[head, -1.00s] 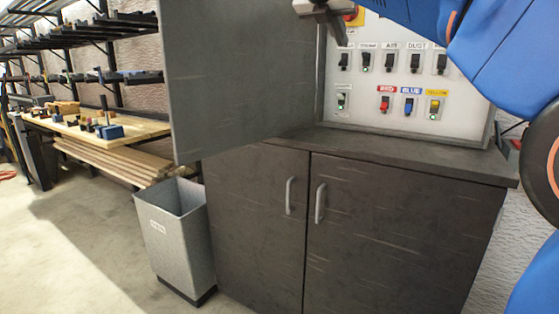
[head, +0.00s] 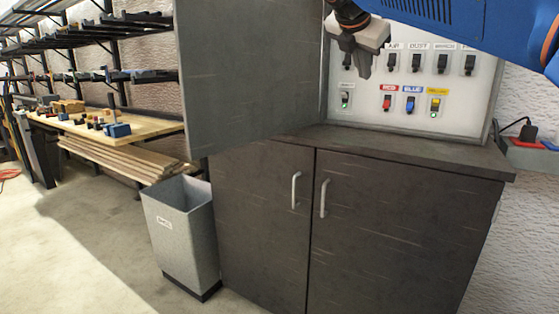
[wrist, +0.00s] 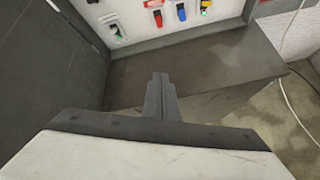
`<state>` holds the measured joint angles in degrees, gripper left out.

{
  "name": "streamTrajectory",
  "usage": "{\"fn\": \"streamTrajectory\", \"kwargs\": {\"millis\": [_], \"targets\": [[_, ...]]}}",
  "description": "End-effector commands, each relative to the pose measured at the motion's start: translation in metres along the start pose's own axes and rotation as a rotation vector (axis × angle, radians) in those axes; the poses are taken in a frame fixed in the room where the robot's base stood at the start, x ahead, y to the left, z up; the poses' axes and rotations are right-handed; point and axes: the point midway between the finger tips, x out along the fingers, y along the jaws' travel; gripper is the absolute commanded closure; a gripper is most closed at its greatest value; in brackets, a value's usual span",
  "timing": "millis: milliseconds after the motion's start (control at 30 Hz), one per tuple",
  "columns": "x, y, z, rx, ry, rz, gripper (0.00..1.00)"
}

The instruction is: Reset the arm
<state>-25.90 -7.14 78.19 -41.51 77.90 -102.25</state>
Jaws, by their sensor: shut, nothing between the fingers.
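My gripper (head: 365,66) hangs at the upper middle of the head view, in front of the switch panel (head: 468,97). Its fingers are together and empty, pointing down. In the wrist view the shut fingers (wrist: 160,97) show over the dark cabinet top (wrist: 215,62). The gripper hides some switches of the upper row in the head view. Below that row are red (head: 387,99), blue (head: 410,103) and yellow (head: 435,105) labelled switches. The fingers are apart from the panel and cabinet top in the wrist view.
An open grey door (head: 250,75) stands left of the panel. A dark cabinet (head: 400,215) with two handled doors is below. A grey bin (head: 185,240) stands left of it. A wooden bench (head: 140,125) and racks are at far left. Open floor lies at left.

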Motion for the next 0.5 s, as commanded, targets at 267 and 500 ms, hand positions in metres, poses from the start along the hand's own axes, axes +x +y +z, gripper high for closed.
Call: {"fn": "streamTrajectory", "kwargs": {"millis": [267,500], "targets": [[0.034,-0.111,-0.058,0.472,0.137,-0.073,1.0],[0.059,-0.215,-0.136,0.976,0.241,-0.198,1.0]]}}
